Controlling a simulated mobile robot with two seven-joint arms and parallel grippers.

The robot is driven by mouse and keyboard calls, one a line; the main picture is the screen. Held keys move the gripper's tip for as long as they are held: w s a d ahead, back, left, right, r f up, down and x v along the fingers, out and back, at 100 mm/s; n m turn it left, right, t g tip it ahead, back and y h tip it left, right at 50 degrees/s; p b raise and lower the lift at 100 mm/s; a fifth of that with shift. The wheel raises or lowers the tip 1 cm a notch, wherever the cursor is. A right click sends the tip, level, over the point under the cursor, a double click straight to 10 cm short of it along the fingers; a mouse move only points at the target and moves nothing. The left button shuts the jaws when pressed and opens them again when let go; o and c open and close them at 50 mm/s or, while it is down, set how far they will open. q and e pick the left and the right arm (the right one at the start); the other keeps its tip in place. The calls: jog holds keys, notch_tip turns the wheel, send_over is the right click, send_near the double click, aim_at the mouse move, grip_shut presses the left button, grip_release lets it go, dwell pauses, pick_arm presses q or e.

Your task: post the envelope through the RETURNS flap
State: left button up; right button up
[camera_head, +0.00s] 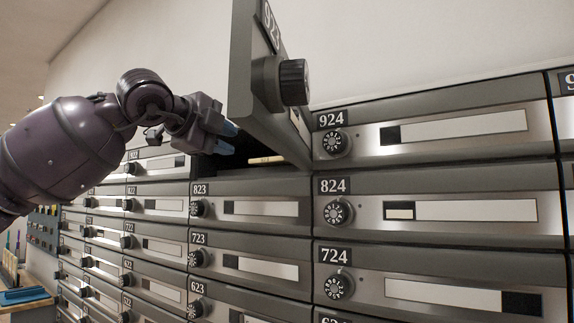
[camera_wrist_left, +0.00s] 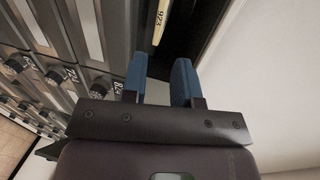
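My left gripper (camera_head: 226,138) is at the mouth of the open mailbox 923, just under its raised door (camera_head: 250,95). In the left wrist view the blue fingers of the left gripper (camera_wrist_left: 160,78) are apart with nothing visible between them. A pale cream strip (camera_head: 267,160) lies in the dark opening, to the right of the fingers. In the wrist view a cream strip marked 923 (camera_wrist_left: 161,20) shows ahead of the fingertips; I cannot tell whether it is an envelope. No RETURNS flap is recognisable. My right gripper is not in view.
Shut numbered mailboxes with round dials surround the opening, among them 924 (camera_head: 460,128), 824 (camera_head: 460,208) and 823 (camera_head: 262,209). A wooden table (camera_head: 28,304) with a blue item stands at the lower left. Plain wall rises above the boxes.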

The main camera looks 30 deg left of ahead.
aim_at(265, 159)
pick_arm(q)
jog(key=p+x, duration=0.1)
jog(key=x, duration=0.6)
jog(key=shift+w+d, duration=0.15)
jog(key=shift+w, duration=0.05)
jog(key=x, duration=0.3)
jog(key=shift+w+f, duration=0.1)
jog(key=shift+w, duration=0.05)
jog(key=shift+x, duration=0.75)
jog(key=shift+w, duration=0.35)
jog(key=shift+c, duration=0.4)
